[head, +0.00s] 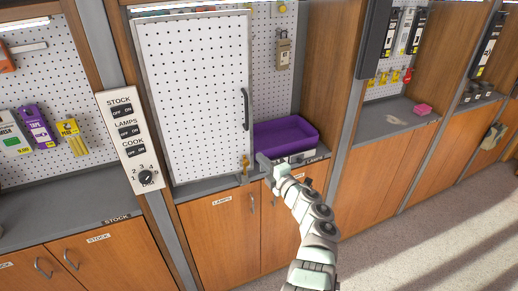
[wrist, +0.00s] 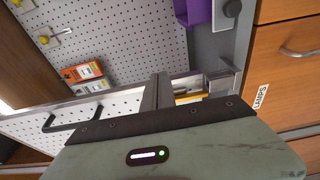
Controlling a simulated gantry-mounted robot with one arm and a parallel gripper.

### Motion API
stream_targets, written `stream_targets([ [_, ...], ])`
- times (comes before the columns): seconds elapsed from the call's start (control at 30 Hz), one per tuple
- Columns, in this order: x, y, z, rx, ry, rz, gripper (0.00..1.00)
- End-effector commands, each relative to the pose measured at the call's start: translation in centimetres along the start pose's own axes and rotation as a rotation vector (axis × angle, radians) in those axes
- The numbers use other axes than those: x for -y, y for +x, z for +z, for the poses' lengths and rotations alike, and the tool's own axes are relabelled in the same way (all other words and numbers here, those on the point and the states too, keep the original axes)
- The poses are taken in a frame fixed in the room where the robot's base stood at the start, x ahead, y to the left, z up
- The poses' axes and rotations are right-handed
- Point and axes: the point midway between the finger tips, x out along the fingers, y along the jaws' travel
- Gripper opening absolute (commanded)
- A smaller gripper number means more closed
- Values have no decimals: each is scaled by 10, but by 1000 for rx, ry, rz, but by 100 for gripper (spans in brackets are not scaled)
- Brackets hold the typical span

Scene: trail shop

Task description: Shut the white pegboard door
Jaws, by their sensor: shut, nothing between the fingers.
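The white pegboard door (head: 190,95) stands partly open in the middle bay. Its dark handle (head: 245,109) is near its right edge. Some of the bay's pegboard back shows past that edge. My gripper (head: 265,163) is shut and empty, close to the door's lower right corner. In the wrist view the door (wrist: 118,108) is seen steeply from the edge, with its black handle (wrist: 72,121) at the left. My dark finger (wrist: 158,92) overlaps the door's edge there; I cannot tell whether they touch.
A small brass-coloured object (head: 244,168) is by the door's bottom corner. A switch panel (head: 130,140) is on the left post. Orange packets (wrist: 82,72) hang on the pegboard behind the door.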

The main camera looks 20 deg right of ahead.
Motion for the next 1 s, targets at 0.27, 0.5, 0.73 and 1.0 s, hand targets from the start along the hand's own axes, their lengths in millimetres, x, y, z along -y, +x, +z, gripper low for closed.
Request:
stream_targets([
  [0.27, 1, -53, 41, 3, 0, -1, 0],
  [0.5, 1, -76, 58, 5, 0, -1, 0],
  [0.73, -2, -77, 47, 37, 174, 16, 0],
  [1.0, 0, -87, 3, 120, 773, 103, 0],
])
